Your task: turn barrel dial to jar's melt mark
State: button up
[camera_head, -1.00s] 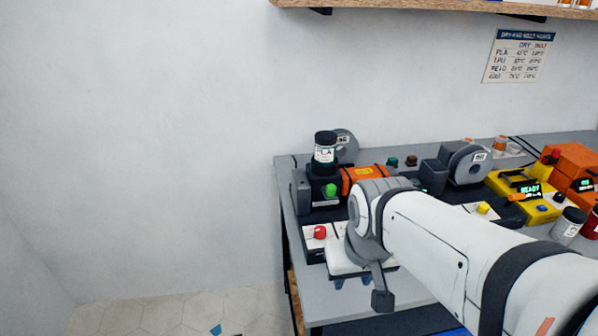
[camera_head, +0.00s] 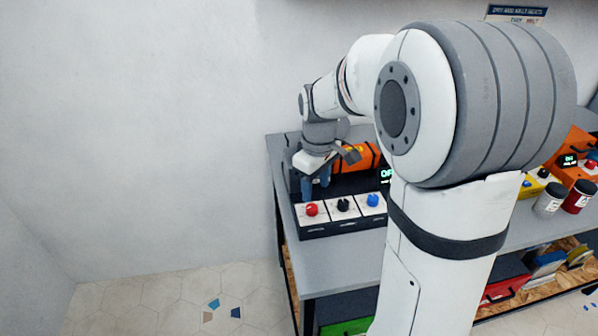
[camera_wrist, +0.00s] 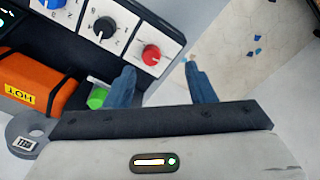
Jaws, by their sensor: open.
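A dial box holds three knobs on white plates: a red knob (camera_head: 311,209), a black knob (camera_head: 343,204) and a blue knob (camera_head: 373,201). The wrist view shows the red knob (camera_wrist: 151,54), the black pointer knob (camera_wrist: 104,28) with small marks around it, and part of the blue knob (camera_wrist: 55,4). My gripper (camera_head: 316,187) is open and empty, pointing down above and behind the red knob. The PLA jar is hidden behind my arm.
A green button (camera_wrist: 97,97) sits near one finger. A display (camera_head: 386,176) is partly covered by my arm. A white jar (camera_head: 549,199) and a red jar (camera_head: 578,197) stand at right. The heat chart (camera_head: 516,14) is mostly cut off.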

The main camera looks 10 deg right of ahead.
aim_at(312, 207)
jog(key=w, duration=0.1)
jog(key=w+f+n, duration=0.1)
jog(key=shift+w, duration=0.35)
jog(key=shift+w+f, duration=0.15)
jog(key=shift+f, duration=0.2)
notch_tip(312, 207, down, 7)
jog(key=shift+f, duration=0.2)
jog(key=shift+c, duration=0.5)
jog(key=c, duration=0.9)
